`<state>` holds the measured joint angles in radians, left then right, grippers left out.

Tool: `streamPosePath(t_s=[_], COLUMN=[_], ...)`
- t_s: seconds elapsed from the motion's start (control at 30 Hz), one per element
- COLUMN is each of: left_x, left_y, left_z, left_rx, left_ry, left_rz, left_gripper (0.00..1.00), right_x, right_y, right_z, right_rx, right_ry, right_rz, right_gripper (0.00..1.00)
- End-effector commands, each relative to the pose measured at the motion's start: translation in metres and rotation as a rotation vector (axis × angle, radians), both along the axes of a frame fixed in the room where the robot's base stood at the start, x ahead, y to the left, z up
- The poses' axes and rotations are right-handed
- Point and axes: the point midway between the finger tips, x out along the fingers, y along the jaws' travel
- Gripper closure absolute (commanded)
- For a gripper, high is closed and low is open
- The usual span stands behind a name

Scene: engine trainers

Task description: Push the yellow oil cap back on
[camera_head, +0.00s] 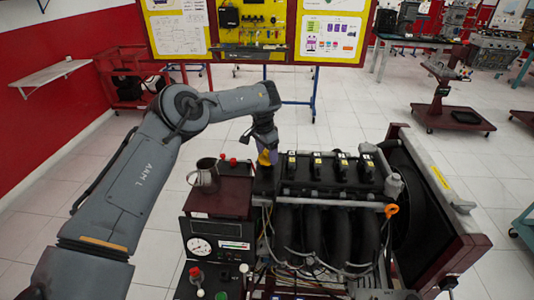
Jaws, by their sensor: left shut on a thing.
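My left gripper (265,148) reaches in from the left and points down at the left end of the engine (328,180). It is shut on the yellow oil cap (266,157), which shows as a small yellow patch under the fingers. The cap is at the level of the engine's top, just left of the row of black coils. The gripper covers part of the cap, and I cannot tell whether the cap touches the filler opening. My right gripper is not in view.
A metal jug (205,175) stands on the dark red box (222,197) left of the engine. A gauge panel (200,246) is below it. An orange ring handle (391,210) is on the engine's right. A radiator frame (440,190) stands at the far right.

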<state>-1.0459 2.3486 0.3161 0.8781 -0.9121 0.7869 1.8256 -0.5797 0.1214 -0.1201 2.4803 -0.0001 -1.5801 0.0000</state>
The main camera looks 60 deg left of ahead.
Motion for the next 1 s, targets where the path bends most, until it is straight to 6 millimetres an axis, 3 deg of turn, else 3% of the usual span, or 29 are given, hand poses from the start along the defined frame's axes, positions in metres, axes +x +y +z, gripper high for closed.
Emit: streamPosePath(t_s=[1.0], left_x=[0.0001], left_y=[0.0002], left_z=[0.0005], left_rx=[0.000], left_ry=[-0.001], left_rz=[0.000], left_gripper=[0.60], right_x=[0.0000], right_y=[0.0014], right_z=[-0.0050], right_rx=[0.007], right_ry=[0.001], right_rz=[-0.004], right_gripper=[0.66])
